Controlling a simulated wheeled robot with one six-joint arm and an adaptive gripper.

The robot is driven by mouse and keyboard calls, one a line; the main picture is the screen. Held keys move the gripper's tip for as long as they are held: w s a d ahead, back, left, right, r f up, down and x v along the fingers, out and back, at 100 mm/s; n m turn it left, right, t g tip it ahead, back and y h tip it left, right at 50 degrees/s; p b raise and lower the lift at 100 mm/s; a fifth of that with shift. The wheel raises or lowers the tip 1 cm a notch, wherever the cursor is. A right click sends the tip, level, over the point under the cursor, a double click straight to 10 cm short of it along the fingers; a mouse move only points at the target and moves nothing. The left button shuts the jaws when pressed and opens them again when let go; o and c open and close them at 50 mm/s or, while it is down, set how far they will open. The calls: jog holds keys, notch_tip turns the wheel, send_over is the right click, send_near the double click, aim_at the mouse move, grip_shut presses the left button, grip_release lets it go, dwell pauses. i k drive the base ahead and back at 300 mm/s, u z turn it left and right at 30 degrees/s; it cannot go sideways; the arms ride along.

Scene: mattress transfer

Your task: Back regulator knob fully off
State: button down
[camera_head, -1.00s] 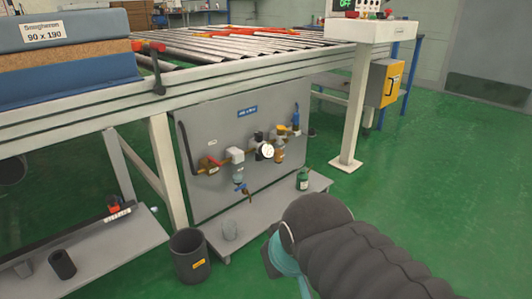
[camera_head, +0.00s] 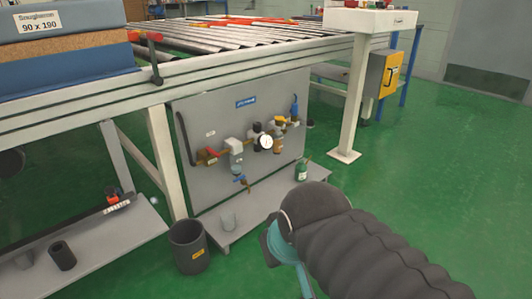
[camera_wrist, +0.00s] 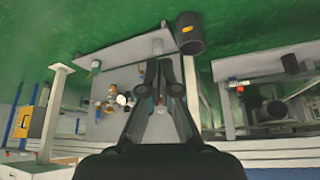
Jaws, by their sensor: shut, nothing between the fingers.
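The regulator stands on the brass air line of the grey panel (camera_head: 185,115), with a black knob (camera_head: 257,127) on top and a round white gauge (camera_head: 266,142) at its front. In the wrist view, which is upside down, the gauge (camera_wrist: 121,99) shows left of my fingers. The knob is too small there to make out clearly. My gripper (camera_wrist: 160,66) is shut and empty, pointing towards the panel and apart from the regulator. In the head view my dark sleeved arm is at the lower right, and the fingertips are hidden.
A red-handled valve (camera_head: 211,153) and a blue-handled drain (camera_head: 239,179) sit left of the regulator. A dark bin (camera_head: 188,247) and a green bottle (camera_head: 301,170) stand low near the panel. The conveyor frame (camera_head: 60,113) overhangs it.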

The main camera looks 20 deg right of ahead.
aim_at(257, 126)
jog(key=z, duration=0.3)
jog(key=i, duration=1.15)
jog(key=u, duration=0.35)
